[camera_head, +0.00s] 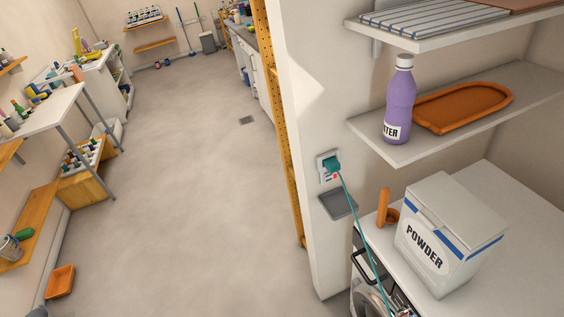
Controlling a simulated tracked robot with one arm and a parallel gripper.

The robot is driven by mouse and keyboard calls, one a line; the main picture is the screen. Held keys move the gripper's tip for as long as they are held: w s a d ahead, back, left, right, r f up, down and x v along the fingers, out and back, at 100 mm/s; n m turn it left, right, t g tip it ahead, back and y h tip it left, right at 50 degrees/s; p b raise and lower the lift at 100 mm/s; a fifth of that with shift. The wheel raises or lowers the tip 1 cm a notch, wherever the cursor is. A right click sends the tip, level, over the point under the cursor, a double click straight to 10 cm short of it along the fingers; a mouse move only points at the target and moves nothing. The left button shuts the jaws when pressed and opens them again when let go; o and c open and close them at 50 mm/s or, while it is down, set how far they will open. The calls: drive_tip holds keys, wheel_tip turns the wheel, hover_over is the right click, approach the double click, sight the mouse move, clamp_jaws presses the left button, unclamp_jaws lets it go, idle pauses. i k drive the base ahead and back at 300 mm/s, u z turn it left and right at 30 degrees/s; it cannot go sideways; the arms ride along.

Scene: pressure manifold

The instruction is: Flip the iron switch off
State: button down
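A white wall plate (323,170) is on the end face of the white wall, right of the picture's middle. A teal plug (332,165) sits in it, and a small red spot (335,177) shows just below the plug. Too little detail shows to read a switch position. A thin teal cord (360,232) runs from the plug down to the bottom edge. No iron can be made out. My gripper is not in view.
A grey tray-like holder (338,204) is on the wall below the plate. A powder box (447,235) and an orange scoop (387,212) stand on the counter at right. A purple bottle (400,103) and orange tray (463,107) are on the shelf above.

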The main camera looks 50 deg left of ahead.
sight(328, 177)
drive_tip(key=u, duration=0.45)
drive_tip(key=i, duration=0.9)
drive_tip(key=u, duration=0.4)
